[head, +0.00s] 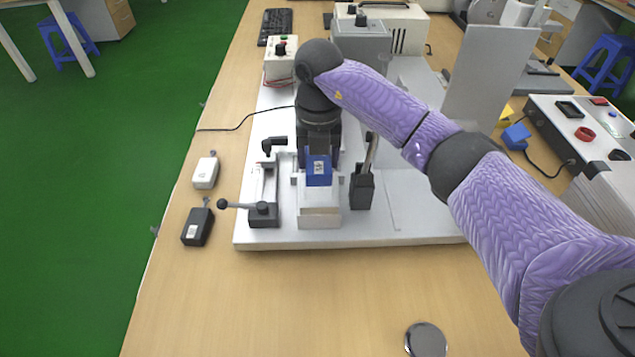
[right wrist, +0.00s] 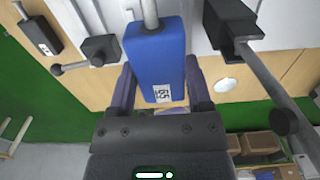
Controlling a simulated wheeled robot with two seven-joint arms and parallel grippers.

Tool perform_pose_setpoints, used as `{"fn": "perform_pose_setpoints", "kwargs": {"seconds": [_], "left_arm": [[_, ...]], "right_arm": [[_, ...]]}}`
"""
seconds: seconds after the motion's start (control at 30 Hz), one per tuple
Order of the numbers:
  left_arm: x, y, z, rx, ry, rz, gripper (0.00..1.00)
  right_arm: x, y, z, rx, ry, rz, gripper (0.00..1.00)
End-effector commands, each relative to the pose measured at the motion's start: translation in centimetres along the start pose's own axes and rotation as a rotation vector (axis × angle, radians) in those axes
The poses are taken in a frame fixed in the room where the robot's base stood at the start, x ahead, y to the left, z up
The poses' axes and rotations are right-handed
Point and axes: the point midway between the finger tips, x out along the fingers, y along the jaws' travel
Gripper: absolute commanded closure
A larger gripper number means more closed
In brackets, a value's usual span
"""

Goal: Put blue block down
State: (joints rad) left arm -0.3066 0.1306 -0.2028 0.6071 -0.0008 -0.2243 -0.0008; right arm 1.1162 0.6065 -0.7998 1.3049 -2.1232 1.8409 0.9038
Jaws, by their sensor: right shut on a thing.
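The blue block (head: 318,177), with a small white printed label, is at the fixture (head: 319,213) on the white base plate. My right gripper (head: 318,163) comes down over the block from behind and is shut on it. In the right wrist view the blue block (right wrist: 154,52) sits between the two fingers of the right gripper (right wrist: 158,82). A metal rod (right wrist: 150,13) meets the block's far end there. I cannot tell whether the block rests fully on the fixture. My left gripper is not in view.
A black lever clamp (head: 263,208) stands left of the fixture, and a black post with a metal lever (head: 362,188) stands close on its right. A white box (head: 205,173) and a black box (head: 197,227) lie further left. The table's front is mostly clear, with a round silver disc (head: 426,340).

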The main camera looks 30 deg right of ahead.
Motion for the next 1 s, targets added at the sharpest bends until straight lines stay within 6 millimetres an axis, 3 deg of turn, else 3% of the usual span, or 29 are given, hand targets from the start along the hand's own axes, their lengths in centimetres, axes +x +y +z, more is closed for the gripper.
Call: {"fn": "perform_pose_setpoints", "kwargs": {"seconds": [0.27, 0.6, 0.63, 0.8, 1.0], "left_arm": [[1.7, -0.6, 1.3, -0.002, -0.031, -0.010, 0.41], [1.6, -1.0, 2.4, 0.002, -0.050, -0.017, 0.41], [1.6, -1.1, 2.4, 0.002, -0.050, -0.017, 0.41], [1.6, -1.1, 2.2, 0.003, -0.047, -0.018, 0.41], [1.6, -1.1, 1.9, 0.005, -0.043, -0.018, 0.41]], "right_arm": [[4.9, 0.0, 0.0, -0.002, 0.002, -0.001, 1.00], [5.2, 0.0, 0.0, -0.004, -0.002, 0.000, 1.00], [5.2, 0.0, 0.0, -0.004, -0.002, 0.001, 0.32], [5.1, 0.0, 0.0, -0.004, -0.002, 0.000, 0.01], [5.0, 0.0, 0.0, -0.004, -0.002, 0.000, 0.01]]}}
